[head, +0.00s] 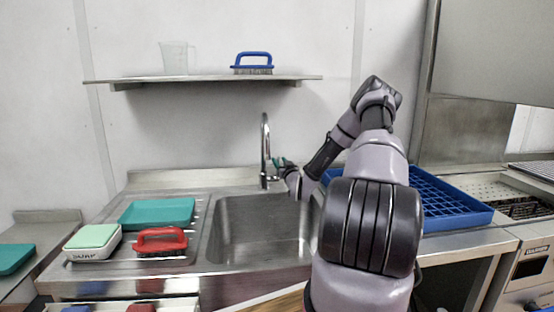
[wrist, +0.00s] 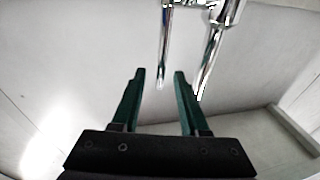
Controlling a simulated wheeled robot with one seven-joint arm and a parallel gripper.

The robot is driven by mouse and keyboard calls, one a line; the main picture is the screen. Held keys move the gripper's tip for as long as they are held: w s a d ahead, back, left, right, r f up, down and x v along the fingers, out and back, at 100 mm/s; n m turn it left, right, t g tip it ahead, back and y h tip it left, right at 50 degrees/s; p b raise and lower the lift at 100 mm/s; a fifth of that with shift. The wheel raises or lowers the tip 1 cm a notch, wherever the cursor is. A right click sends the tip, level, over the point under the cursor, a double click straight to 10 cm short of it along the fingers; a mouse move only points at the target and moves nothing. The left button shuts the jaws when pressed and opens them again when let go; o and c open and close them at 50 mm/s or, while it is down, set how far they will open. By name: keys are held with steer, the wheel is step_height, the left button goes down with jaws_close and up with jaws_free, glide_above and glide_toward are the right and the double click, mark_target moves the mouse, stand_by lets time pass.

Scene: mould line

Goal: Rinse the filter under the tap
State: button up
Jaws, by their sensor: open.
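The chrome tap (head: 264,140) stands at the back of the steel sink (head: 262,235). My gripper (head: 279,162) is just right of the tap, above the sink's back edge. In the wrist view my gripper (wrist: 158,72) has its two green fingers apart with nothing between them. The tap's metal tubes (wrist: 165,45) show just beyond the fingertips there. I cannot tell for sure which thing is the filter. A white block with a pale green top (head: 92,238) and dark lettering sits on the drainboard left of the sink. I see no water running.
A teal tray (head: 158,213) and a red-handled brush (head: 160,241) lie on the drainboard. A blue rack (head: 455,205) is right of the sink, partly behind my arm. A wall shelf (head: 205,80) holds a clear jug (head: 175,58) and a blue-handled brush (head: 253,61).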

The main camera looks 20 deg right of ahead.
steer(key=s, duration=0.6)
steer(key=shift+a+f, duration=0.25)
steer(key=shift+f, duration=0.15)
steer(key=shift+d, duration=0.1)
